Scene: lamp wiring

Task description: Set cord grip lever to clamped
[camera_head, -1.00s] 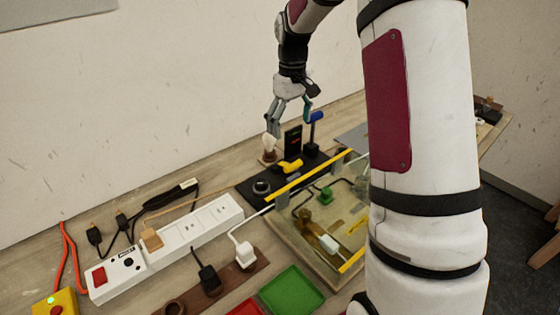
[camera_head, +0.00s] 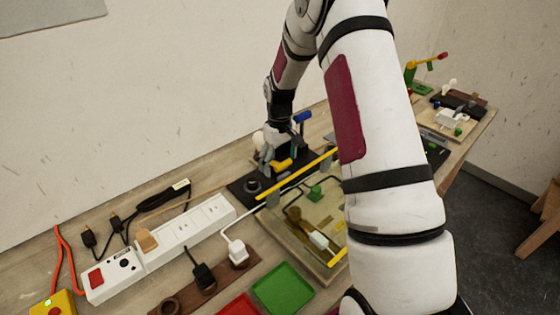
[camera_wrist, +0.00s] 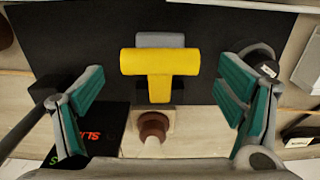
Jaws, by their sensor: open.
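A yellow T-shaped handle (camera_wrist: 160,62) lies between my open fingers in the wrist view, with a grey block (camera_wrist: 160,40) just behind it. I take it for the cord grip lever; clear space remains between it and each finger. In the head view the yellow handle (camera_head: 283,164) shows on the black base (camera_head: 240,190), partly behind my gripper. My gripper (camera_head: 280,158) is low over that base, open and empty. Whether the lever is clamped cannot be told.
A blue-topped lever (camera_head: 304,117) stands close behind my gripper. A board with yellow rails (camera_head: 290,182) and cords lies to the right. A white power strip (camera_head: 185,230) and green tray (camera_head: 283,288) are nearer. A brown round holder (camera_wrist: 154,126) stands beside the handle.

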